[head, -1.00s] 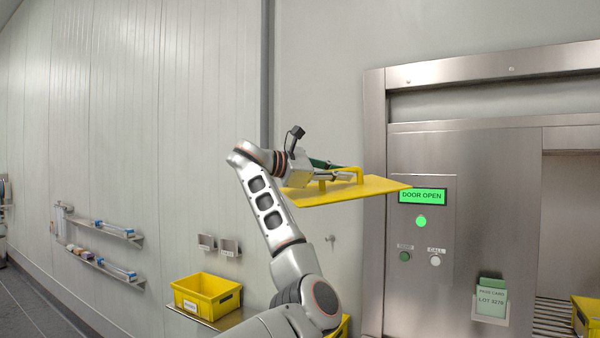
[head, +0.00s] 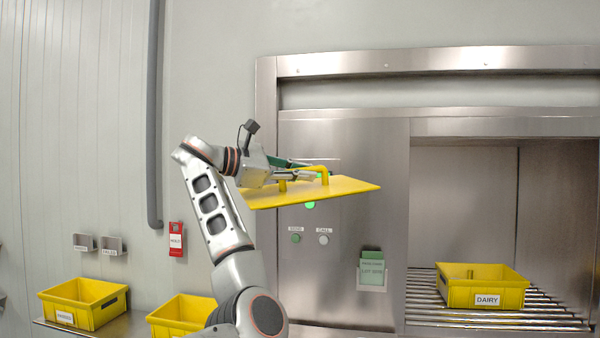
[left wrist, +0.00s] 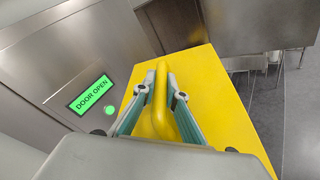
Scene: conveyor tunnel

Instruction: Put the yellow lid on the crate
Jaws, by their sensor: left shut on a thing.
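The yellow lid (head: 340,188) is a flat plate with a raised bar handle. My left gripper (head: 318,174) is shut on the handle and holds the lid in the air, roughly level, in front of the steel door panel. In the left wrist view the green fingers (left wrist: 160,108) sit on both sides of the handle, with the lid (left wrist: 205,80) below. A yellow crate labelled DAIRY (head: 487,297) stands on the rollers inside the tunnel opening at the right, apart from the lid. Its top is open and something yellow shows inside. My right gripper is not in view.
Two more open yellow crates, one at far left (head: 83,303) and one beside it (head: 182,312), stand on a steel shelf. The steel tunnel frame (head: 268,130) borders the opening. A green card holder (head: 371,268) and buttons (head: 309,239) are on the panel. Rollers (head: 430,310) around the DAIRY crate are bare.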

